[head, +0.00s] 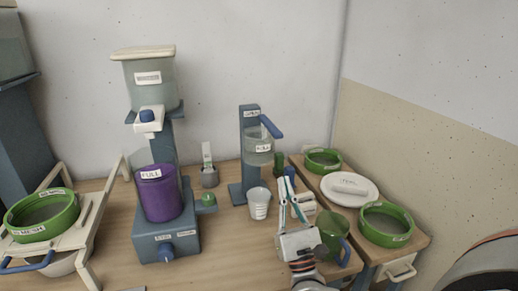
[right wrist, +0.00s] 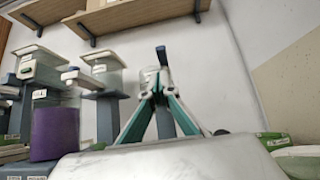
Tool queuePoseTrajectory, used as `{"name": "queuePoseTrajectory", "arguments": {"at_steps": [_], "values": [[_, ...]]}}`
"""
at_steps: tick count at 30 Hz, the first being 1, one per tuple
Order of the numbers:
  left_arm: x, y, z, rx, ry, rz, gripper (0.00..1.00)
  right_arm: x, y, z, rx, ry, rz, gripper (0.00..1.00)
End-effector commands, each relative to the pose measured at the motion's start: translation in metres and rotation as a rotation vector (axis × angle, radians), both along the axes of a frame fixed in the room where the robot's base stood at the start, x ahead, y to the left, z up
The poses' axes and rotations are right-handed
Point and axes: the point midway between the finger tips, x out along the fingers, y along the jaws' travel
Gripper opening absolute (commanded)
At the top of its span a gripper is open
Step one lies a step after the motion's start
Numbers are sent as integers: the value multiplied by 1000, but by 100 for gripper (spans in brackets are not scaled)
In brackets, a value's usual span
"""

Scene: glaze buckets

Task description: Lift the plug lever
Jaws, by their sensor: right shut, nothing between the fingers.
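The blue lever (head: 271,127) slants down to the right from the top of a small blue stand (head: 250,160), beside a clear cup-like vessel (head: 259,152). In the right wrist view a blue lever end (right wrist: 161,54) shows just above and behind the fingertips. My right gripper (head: 283,184) is shut and empty, pointing up, in front of and below the lever, apart from it. Its teal and white fingers meet at the tips in the right wrist view (right wrist: 157,77). My left gripper is in neither view.
A white cup (head: 259,203) stands below the vessel. A green jug (head: 333,236) is right beside my right gripper. A purple bucket (head: 161,196) sits on the larger blue machine at left. Green sieves (head: 386,225) and a white plate (head: 349,200) are at right.

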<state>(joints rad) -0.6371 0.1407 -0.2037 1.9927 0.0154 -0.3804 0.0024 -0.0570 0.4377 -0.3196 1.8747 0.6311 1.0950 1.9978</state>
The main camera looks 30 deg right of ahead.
Motion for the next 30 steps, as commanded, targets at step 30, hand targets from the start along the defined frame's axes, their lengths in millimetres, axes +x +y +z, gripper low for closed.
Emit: {"name": "queuePoseTrajectory", "arguments": {"at_steps": [30], "values": [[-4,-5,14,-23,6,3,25,62,-16,66,6,-5,1,0]]}}
